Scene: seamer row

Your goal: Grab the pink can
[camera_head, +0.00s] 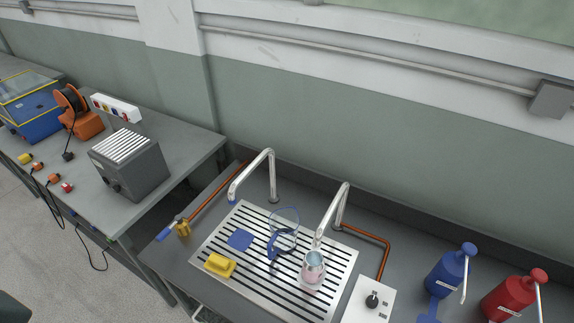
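A small pale pink container (312,278) with a grey-blue upper part stands on the slotted metal drain tray (343,258), near its right side. It is the only pinkish can-like thing I see; it is too small to tell its exact shape. The right-hand curved metal spout (330,212) comes down just behind it. Neither of my grippers is in view, so nothing is seen touching the container.
Clear goggles or glassware with blue parts (284,238), a blue pad (240,239) and a yellow block (219,265) lie on the tray. A white control box (368,301), blue bottle (448,272) and red bottle (510,297) stand to the right. A grey bench is at left.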

